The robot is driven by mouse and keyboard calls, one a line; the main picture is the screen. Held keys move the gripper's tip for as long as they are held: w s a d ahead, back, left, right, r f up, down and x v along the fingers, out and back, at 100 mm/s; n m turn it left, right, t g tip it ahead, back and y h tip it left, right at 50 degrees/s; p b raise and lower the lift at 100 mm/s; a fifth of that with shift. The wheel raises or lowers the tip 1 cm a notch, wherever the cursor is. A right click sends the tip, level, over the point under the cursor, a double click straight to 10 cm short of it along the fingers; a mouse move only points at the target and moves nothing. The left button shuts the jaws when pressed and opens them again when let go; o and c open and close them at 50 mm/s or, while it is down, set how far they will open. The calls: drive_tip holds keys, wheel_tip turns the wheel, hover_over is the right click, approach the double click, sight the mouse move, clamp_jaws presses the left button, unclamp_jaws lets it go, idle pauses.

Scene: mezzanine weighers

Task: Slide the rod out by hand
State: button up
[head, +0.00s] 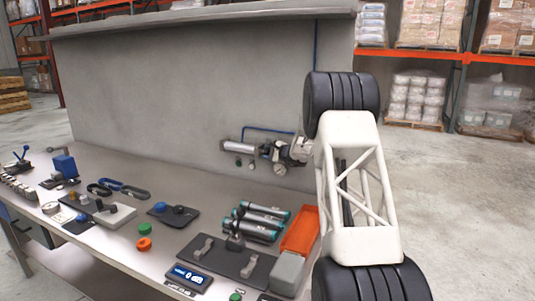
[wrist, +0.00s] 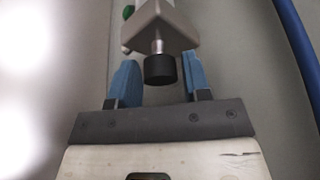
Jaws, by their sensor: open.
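A silver cylinder (head: 238,146) is mounted on the grey back panel, with a blue line above it. In the wrist view, a short bright rod (wrist: 157,46) comes out of a grey end block (wrist: 160,28) and carries a black cap (wrist: 160,69). My gripper (wrist: 161,67) is open, with one blue finger on each side of the cap. Gaps show between the cap and both fingers. In the head view, my gripper (head: 268,152) is at the cylinder's right end, and it and my arm hide the rod there.
The grey panel (head: 170,90) stands close behind the cylinder. A blue hose (wrist: 296,40) runs along the right in the wrist view. Below, the bench holds teal-ended cylinders (head: 262,219), an orange tray (head: 300,232), a dark plate (head: 235,262) and a blue-screen display (head: 188,277).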

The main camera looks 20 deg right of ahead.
drive_tip(key=shift+w+a, duration=0.15)
drive_tip(key=shift+w, duration=0.15)
drive_tip(key=shift+c, duration=0.2)
clamp_jaws()
drive_tip(key=s+d, duration=0.6)
drive_tip(key=shift+s+d, duration=0.15)
drive_tip(key=shift+f, duration=0.1)
drive_tip(key=shift+o, duration=0.2)
unclamp_jaws()
drive_tip(key=shift+s, duration=0.1)
